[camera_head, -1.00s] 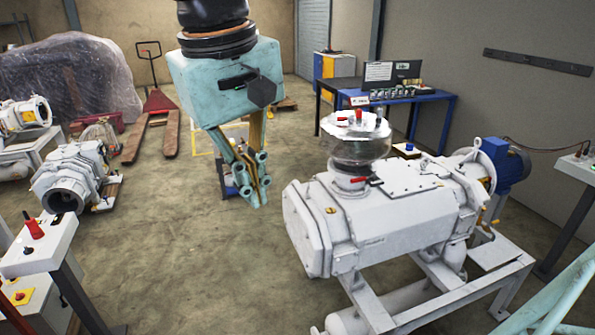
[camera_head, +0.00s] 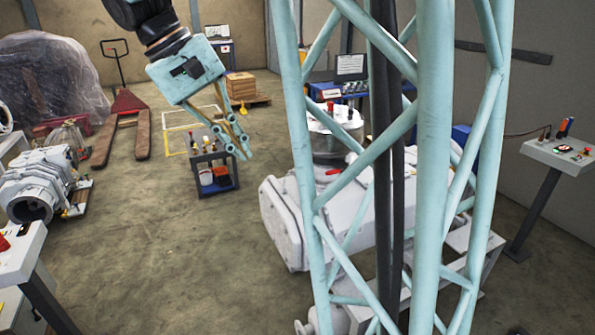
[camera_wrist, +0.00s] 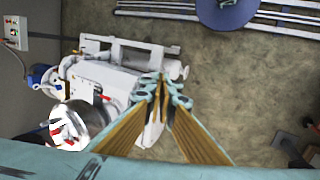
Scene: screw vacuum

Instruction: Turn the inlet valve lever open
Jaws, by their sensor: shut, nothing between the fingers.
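A red lever (camera_head: 333,172) sits on the neck between the grey-white pump (camera_head: 283,222) and the round metal vessel (camera_head: 323,143) above it. I take it to be the inlet valve lever. My gripper (camera_head: 245,150) is up and to the left of it, apart from it, tilted, shut and empty. In the wrist view, my fingertips (camera_wrist: 162,80) are together in front of the pump (camera_wrist: 118,80). A small red part (camera_wrist: 105,97) beside the vessel (camera_wrist: 85,121) may be the same lever. My lattice column hides much of the pump in the head view.
A small cart (camera_head: 211,170) with bottles and bins stands below and beyond my gripper. A control stand (camera_head: 565,155) is at the right and another (camera_head: 20,255) at the left. A pallet jack (camera_head: 127,105) stands behind. Floor left of the pump is clear.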

